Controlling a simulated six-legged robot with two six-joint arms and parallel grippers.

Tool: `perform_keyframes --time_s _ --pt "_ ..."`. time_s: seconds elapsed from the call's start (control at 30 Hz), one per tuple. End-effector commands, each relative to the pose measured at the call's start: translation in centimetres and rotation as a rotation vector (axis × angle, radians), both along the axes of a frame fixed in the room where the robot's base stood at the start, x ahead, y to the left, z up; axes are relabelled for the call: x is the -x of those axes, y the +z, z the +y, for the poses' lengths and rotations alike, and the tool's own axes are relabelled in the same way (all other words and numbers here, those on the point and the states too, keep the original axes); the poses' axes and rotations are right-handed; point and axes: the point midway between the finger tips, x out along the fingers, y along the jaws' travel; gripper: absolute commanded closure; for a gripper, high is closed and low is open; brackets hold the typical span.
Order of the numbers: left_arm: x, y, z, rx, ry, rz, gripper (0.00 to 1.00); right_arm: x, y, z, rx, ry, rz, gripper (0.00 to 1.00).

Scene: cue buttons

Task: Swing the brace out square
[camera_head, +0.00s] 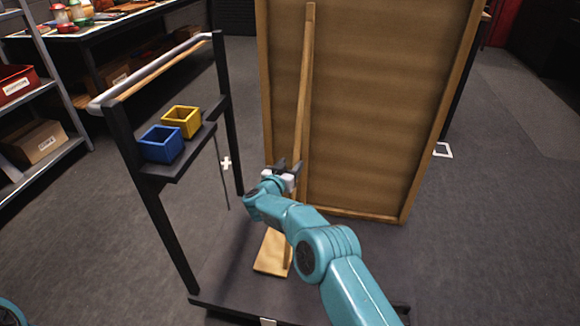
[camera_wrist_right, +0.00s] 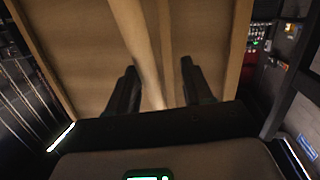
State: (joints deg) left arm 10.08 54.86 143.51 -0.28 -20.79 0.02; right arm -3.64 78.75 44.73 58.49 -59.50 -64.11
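The brace (camera_head: 303,95) is a long, narrow wooden strip. It stands nearly upright against the face of a large wooden panel (camera_head: 375,110). A flat wooden piece (camera_head: 270,252) lies at its lower end on the dark base. My right gripper (camera_head: 284,166) is at the brace's lower half, and my arm hides part of the strip. In the right wrist view, my right gripper's fingers (camera_wrist_right: 160,85) are spread apart, with the brace (camera_wrist_right: 142,45) running between them, closer to the left finger. Contact cannot be told. My left gripper is out of view.
A dark frame with a rail (camera_head: 160,65) stands left of the panel. Its shelf holds a blue bin (camera_head: 161,144) and a yellow bin (camera_head: 182,121). Metal shelving (camera_head: 50,60) is at far left.

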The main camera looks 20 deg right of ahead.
Motion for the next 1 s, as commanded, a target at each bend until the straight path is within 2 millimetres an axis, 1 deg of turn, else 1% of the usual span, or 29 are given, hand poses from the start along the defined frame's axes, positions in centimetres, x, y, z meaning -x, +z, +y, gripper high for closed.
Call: perform_keyframes --time_s 0.23,0.37,0.47,0.8,0.9,1.0 --pt "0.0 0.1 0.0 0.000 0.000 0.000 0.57 0.1 0.1 0.1 0.000 0.000 0.000 0.52" --pt "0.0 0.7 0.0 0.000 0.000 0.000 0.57 0.9 0.5 1.0 0.001 0.001 0.003 0.52" --pt "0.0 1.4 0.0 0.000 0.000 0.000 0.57 2.1 0.9 2.0 0.000 0.003 0.003 0.52" --pt "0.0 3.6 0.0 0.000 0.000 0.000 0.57 8.3 2.1 8.0 0.002 0.004 0.001 0.52" --pt "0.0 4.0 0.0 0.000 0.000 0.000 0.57 9.8 2.3 9.4 0.001 0.003 0.001 0.52" --pt "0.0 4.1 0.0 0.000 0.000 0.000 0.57 10.8 2.4 10.4 0.000 0.002 0.001 0.52"
